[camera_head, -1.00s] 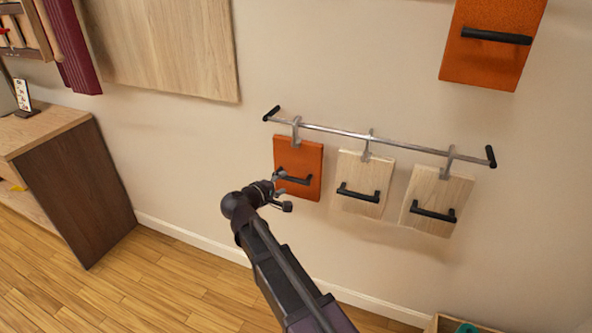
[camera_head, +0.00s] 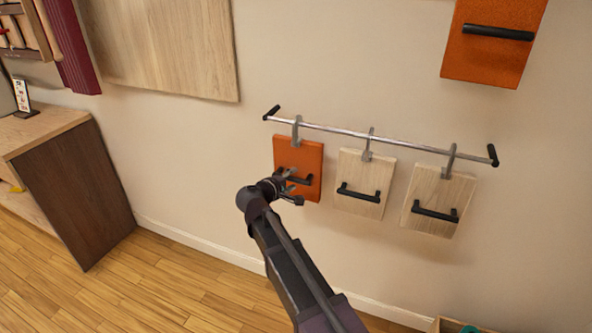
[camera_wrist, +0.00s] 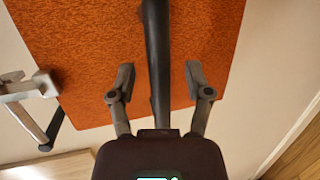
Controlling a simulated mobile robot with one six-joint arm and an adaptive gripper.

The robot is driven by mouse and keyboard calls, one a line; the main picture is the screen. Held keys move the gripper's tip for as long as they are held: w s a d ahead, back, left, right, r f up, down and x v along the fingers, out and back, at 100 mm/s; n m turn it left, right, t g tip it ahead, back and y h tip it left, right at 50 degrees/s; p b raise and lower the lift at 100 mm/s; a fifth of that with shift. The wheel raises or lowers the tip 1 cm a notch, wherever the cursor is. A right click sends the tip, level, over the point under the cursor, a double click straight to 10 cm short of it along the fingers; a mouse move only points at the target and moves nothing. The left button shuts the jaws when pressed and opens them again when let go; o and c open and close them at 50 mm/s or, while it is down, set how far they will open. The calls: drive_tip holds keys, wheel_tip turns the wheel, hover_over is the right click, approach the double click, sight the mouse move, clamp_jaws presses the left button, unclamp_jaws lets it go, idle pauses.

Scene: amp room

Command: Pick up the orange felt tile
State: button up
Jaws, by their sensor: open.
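The orange felt tile (camera_head: 309,156) hangs by a hook from a metal rail on the wall, at the left end of a row. It has a black bar handle (camera_head: 305,180) across its lower half. In the wrist view the tile (camera_wrist: 200,50) fills much of the picture, and its handle (camera_wrist: 155,50) runs down between the fingers. My gripper (camera_head: 292,185) is at the tile's front, over part of the handle. In the wrist view my gripper (camera_wrist: 160,82) is open, one finger on each side of the handle, with gaps showing.
Two pale wood tiles, a middle one (camera_head: 366,172) and a right one (camera_head: 450,190), hang beside it from the rail (camera_head: 340,132). A larger orange panel (camera_head: 485,65) with a black handle is on the wall at upper right. A wooden cabinet (camera_head: 75,190) stands left.

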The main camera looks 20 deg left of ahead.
sight(300, 164)
clamp_jaws()
drive_tip(key=shift+r, duration=0.2)
idle(0.5)
wheel_tip(300, 164, up, 2)
drive_tip(key=p, duration=0.2)
drive_tip(key=shift+p, duration=0.3)
drive_tip(key=shift+r+p, duration=0.8)
drive_tip(key=shift+r, duration=0.1)
drive_tip(key=s+d, duration=0.1)
drive_tip(key=s, duration=1.5)
drive_tip(key=shift+d+r+p, duration=0.2)
drive_tip(key=shift+r+p, duration=0.2)
drive_tip(key=shift+p, duration=0.05)
drive_tip(key=shift+s, duration=0.1)
